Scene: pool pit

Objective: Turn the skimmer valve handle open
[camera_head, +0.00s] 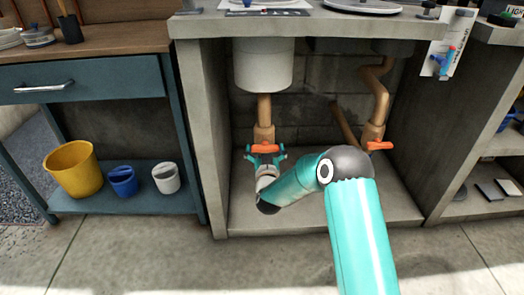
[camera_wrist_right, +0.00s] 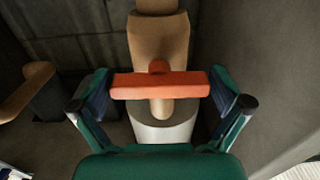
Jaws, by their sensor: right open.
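An orange valve handle (camera_head: 264,149) sits on a tan pipe (camera_head: 264,108) under a white round basin (camera_head: 263,66) in the concrete bay. In the right wrist view the handle (camera_wrist_right: 160,85) lies crosswise to the pipe (camera_wrist_right: 158,40). My right gripper (camera_head: 265,158) is open, with one finger at each end of the handle; it shows in the wrist view too (camera_wrist_right: 159,92). I cannot tell whether the fingers touch it. A second orange handle (camera_head: 380,145) is on another pipe (camera_head: 376,105) to the right. No label shows which is the skimmer valve. My left gripper is out of view.
Concrete side walls (camera_head: 205,130) bound the bay, and the counter (camera_head: 310,25) covers it. A blue shelf unit at left holds a yellow bucket (camera_head: 73,169), a blue pot (camera_head: 122,181) and a white pot (camera_head: 166,178). The bay floor (camera_head: 390,205) is clear at right.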

